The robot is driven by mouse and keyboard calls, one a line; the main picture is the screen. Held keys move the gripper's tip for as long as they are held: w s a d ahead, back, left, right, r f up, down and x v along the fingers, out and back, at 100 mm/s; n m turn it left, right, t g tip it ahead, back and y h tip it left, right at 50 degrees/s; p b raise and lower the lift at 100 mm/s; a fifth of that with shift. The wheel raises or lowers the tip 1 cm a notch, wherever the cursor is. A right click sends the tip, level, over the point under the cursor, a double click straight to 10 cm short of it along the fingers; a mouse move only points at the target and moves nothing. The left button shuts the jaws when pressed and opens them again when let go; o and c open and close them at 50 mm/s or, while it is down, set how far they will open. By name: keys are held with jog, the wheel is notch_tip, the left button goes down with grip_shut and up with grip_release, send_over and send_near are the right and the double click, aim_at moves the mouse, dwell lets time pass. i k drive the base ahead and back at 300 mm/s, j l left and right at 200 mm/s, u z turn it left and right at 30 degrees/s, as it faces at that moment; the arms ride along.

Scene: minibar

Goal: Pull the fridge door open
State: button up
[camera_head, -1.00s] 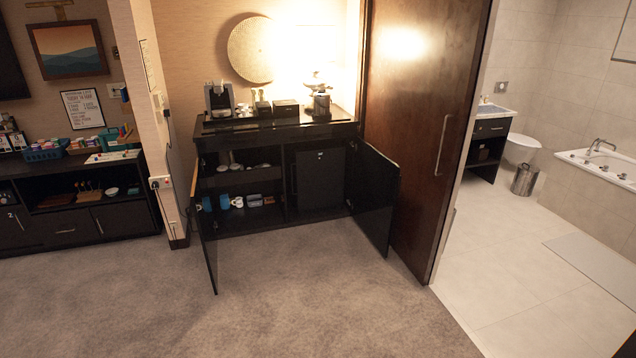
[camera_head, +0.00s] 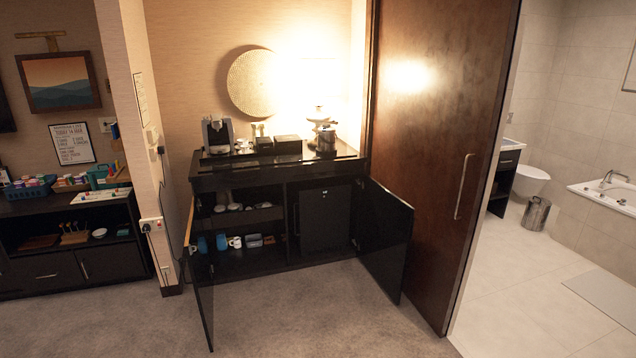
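The fridge door (camera_head: 325,220) is a dark panel inside the right half of the black minibar cabinet (camera_head: 275,178). It looks shut, flush in its compartment, with a small light mark near its top. Both cabinet doors stand swung open. The left cabinet door (camera_head: 202,285) points toward me, nearly edge-on. The right cabinet door (camera_head: 385,240) is angled out to the right of the fridge. My gripper is not in view.
Cups (camera_head: 221,242) and small items sit on shelves in the cabinet's left half. A coffee machine (camera_head: 217,135) stands on top. A brown sliding door (camera_head: 435,150) is to the right. The carpet (camera_head: 300,315) in front is clear.

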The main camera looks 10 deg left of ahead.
aim_at(324, 212)
jog(key=i+j+u, duration=0.35)
jog(key=i, duration=0.65)
jog(key=i+u, duration=0.3)
jog(key=i, duration=1.8)
jog(key=i+j+z, duration=0.1)
jog(key=i, duration=0.95)
jog(key=i+j+z, duration=0.2)
jog(key=i, duration=0.3)
jog(key=i+z, duration=0.15)
jog(key=i, duration=0.35)
